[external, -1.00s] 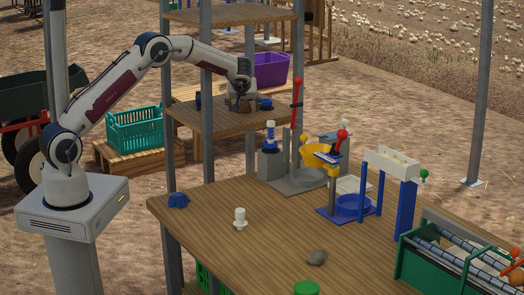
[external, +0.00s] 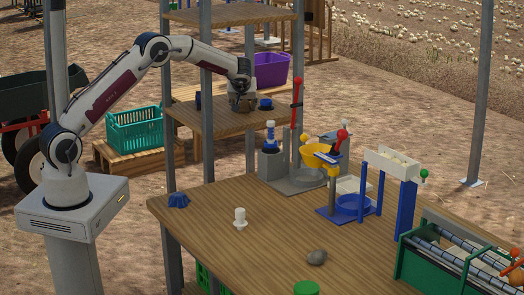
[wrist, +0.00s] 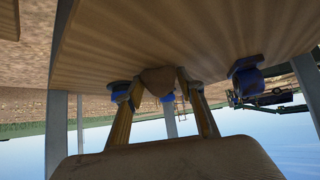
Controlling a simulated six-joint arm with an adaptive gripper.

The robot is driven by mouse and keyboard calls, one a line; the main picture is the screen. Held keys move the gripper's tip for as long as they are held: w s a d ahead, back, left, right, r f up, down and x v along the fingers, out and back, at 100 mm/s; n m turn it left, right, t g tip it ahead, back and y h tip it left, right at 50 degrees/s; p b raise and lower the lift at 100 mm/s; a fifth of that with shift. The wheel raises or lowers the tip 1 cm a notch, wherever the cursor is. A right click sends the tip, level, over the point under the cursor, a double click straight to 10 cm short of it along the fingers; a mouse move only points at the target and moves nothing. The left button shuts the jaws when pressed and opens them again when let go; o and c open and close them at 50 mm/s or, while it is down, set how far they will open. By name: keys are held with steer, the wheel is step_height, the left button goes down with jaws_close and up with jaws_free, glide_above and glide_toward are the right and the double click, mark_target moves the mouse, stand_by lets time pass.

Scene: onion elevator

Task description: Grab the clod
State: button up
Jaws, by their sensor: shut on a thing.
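The clod (wrist: 157,80) is a brown lump in the wrist view, between the two fingers of my gripper (wrist: 159,85). The fingers touch it on both sides, and the gripper is shut on it. In the external view my gripper (external: 240,106) points down at the middle shelf (external: 215,124) of the rack. The clod is small and hard to make out there, low between the fingers. I cannot tell whether it still touches the shelf.
A blue-topped item (external: 265,104) stands just right of my gripper, and a dark blue one (external: 198,101) stands left near a post. Rack posts and the top shelf (external: 230,14) are close.

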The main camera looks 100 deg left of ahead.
mark_target(244, 101)
steer(key=shift+r, duration=1.6)
steer(key=shift+d+r, duration=0.15)
steer(key=shift+r, duration=0.05)
steer(key=w+d, duration=0.1)
steer(key=d, duration=0.4)
steer(key=w+d, duration=0.1)
steer(key=d, duration=0.5)
steer(key=w+d, duration=0.1)
steer(key=d, duration=0.5)
steer(key=shift+w+d+f, duration=0.1)
steer(key=shift+w+d, duration=0.1)
steer(key=shift+w, duration=0.05)
steer(key=shift+c, duration=0.2)
